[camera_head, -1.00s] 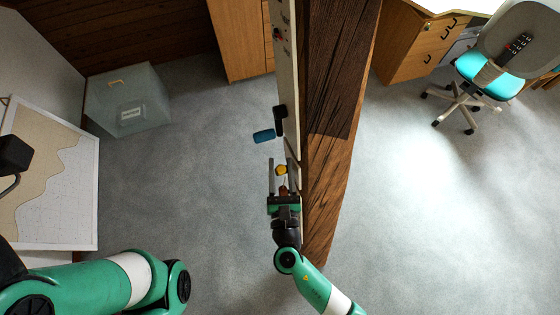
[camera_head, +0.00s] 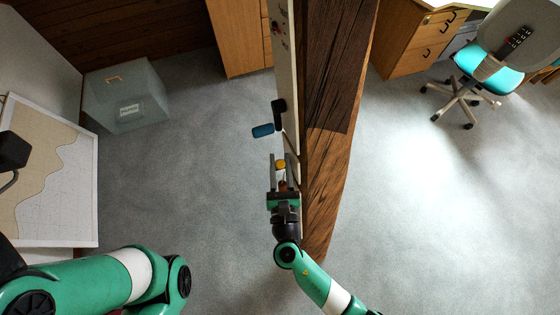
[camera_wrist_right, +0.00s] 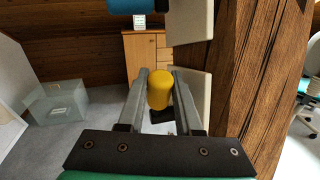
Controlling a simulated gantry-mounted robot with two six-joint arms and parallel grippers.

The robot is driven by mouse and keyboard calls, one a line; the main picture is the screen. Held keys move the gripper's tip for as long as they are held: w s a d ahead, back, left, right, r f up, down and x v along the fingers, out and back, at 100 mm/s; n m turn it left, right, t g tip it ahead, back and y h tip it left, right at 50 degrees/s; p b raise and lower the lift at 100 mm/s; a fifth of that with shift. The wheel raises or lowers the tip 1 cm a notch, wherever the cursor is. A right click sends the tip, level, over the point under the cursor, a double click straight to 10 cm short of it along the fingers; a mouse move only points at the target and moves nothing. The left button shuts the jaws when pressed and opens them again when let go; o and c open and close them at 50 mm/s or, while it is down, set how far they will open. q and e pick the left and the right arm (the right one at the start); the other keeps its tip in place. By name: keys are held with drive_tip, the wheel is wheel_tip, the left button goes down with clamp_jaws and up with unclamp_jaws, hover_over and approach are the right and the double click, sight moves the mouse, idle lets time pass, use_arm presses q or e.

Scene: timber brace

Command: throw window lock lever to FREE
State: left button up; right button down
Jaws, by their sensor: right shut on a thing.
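A yellow knob (camera_head: 281,164), which looks like the end of the window lock lever, sits low on the pale upright panel (camera_head: 289,90). In the right wrist view the yellow knob (camera_wrist_right: 160,90) stands between the two grey fingers. My right gripper (camera_head: 279,162) is shut on it, one finger on each side. Any FREE marking cannot be read. A blue-gripped handle (camera_head: 263,130) on a black mount is just above, and its blue part (camera_wrist_right: 130,5) shows at the top of the wrist view. My left arm shows at lower left; its gripper is out of frame.
A dark timber beam (camera_head: 332,130) runs close along the right of the panel. A translucent box (camera_head: 125,97) and a white-framed board (camera_head: 50,170) are at the left. An office chair (camera_head: 490,70) is at upper right. Open carpet lies on both sides.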

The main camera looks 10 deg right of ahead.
idle(0.8)
drive_tip(key=g+p, duration=0.1)
drive_tip(key=p, duration=0.3)
drive_tip(key=w+r+g+p, duration=0.1)
drive_tip(key=p, duration=0.3)
drive_tip(key=shift+w+a+r+n, duration=0.1)
drive_tip(key=shift+w+r+n, duration=0.15)
drive_tip(key=shift+r+n, duration=0.05)
drive_tip(key=w+g+p, duration=0.1)
drive_tip(key=p, duration=0.2)
drive_tip(key=g+p, duration=0.2)
drive_tip(key=p, duration=0.1)
drive_tip(key=shift+w+f+n, duration=0.25)
drive_tip(key=shift+w+n, duration=0.05)
drive_tip(key=shift+w, duration=0.05)
drive_tip(key=shift+w+a+f+g+p, duration=0.15)
drive_tip(key=shift+w+f+g+p, duration=0.4)
drive_tip(key=shift+g+p, duration=0.5)
drive_tip(key=shift+f, duration=0.1)
drive_tip(key=shift+s, duration=0.1)
drive_tip(key=c, duration=0.9)
unclamp_jaws()
drive_tip(key=shift+o, duration=0.2)
